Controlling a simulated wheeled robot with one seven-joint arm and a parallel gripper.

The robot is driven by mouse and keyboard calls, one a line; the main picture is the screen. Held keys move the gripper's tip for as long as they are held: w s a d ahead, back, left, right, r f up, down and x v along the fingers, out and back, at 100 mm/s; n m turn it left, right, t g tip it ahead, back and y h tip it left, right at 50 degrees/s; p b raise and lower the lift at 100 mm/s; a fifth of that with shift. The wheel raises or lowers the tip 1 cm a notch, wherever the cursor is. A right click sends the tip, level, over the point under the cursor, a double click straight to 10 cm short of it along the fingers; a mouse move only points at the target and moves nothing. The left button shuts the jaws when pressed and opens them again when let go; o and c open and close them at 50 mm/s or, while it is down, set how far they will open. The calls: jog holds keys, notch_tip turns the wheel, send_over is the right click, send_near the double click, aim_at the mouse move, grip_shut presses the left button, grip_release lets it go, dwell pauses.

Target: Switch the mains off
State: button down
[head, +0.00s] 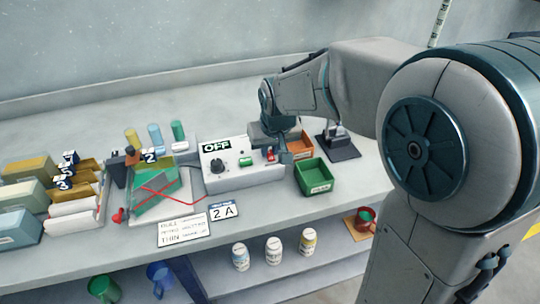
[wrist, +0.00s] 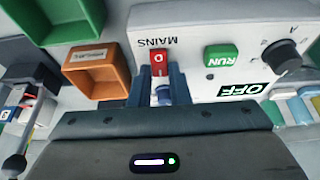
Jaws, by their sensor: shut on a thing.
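The white control box (head: 228,168) stands on the bench with a black knob, a green button and an "OFF" sign. It also shows upside down in the wrist view (wrist: 205,90). Its red mains switch (wrist: 158,62), beside the word MAINS, sits at the end of the box. The switch also shows as a small red spot in the head view (head: 270,155). My gripper (head: 280,152) is at this end of the box. In the wrist view its two blue-grey fingers (wrist: 165,82) are on either side of the switch, shut on it. The switch's lower part is partly hidden.
A green bin (head: 313,177) and an orange bin (head: 299,143) stand close to my gripper. A black stand (head: 338,146) is behind them. A rack with a green panel and red wires (head: 157,192) is left of the box. Several bottles stand on the lower shelf.

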dwell(0.3)
jog(key=c, duration=1.4)
grip_release()
jog(key=shift+o, duration=0.2)
jog(key=v, duration=1.4)
jog(key=shift+s+p, duration=0.25)
jog(key=shift+p, duration=0.05)
jog(key=shift+d+f, duration=0.1)
jog(key=shift+f, duration=0.1)
jog(key=s+d+f+m+p, duration=0.1)
jog(key=s+d+f+p, duration=0.1)
jog(key=s+d, duration=0.4)
jog(key=s+d+f+m+g+h+p, duration=0.1)
jog(key=s+d+f+m+p, duration=0.1)
jog(key=s+d+f, duration=0.3)
jog(key=s+d, duration=0.1)
jog(key=s, duration=0.2)
jog(key=shift+d, duration=0.2)
